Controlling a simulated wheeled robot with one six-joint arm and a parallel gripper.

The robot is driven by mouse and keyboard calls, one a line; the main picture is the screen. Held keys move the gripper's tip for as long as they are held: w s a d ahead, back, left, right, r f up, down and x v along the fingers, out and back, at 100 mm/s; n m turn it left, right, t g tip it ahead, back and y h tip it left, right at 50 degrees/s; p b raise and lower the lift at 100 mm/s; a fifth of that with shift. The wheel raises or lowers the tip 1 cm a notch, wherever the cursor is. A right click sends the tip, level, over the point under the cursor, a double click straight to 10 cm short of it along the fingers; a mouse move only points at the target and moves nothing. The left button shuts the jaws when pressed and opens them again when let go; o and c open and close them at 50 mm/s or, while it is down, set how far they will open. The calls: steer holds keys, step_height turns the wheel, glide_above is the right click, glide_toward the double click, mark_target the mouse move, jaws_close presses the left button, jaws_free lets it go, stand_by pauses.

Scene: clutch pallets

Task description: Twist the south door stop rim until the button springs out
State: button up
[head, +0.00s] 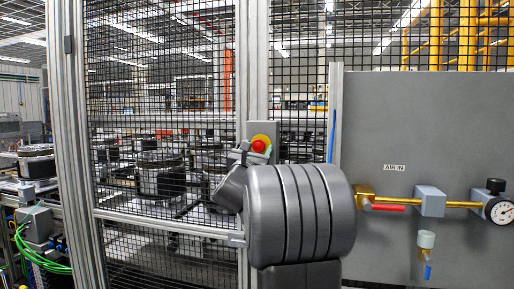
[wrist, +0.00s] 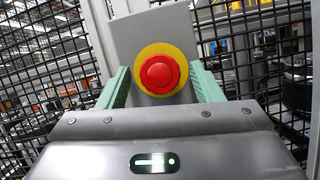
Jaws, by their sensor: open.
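The door stop is a red mushroom button (head: 259,146) with a yellow ring (head: 265,139) around it, on a grey box fixed to the fence post. In the wrist view the red button (wrist: 159,73) and its yellow ring (wrist: 184,53) face me, on the grey box (wrist: 125,35). My gripper (wrist: 160,88) is open, with one green finger left of the button and one right of it. I see a gap between the fingers and the button's rim. In the head view my arm hides the lower part of the box and most of the gripper.
A black mesh fence door (head: 150,70) with aluminium posts (head: 72,140) stands left of the button. A grey panel (head: 420,120) with a red-handled brass valve (head: 385,207) and a gauge (head: 501,210) is at right. Round clutch parts (head: 160,175) stand behind the mesh.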

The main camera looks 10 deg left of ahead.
steer(key=shift+c, duration=0.2)
steer(key=c, duration=1)
steer(key=shift+o, duration=0.2)
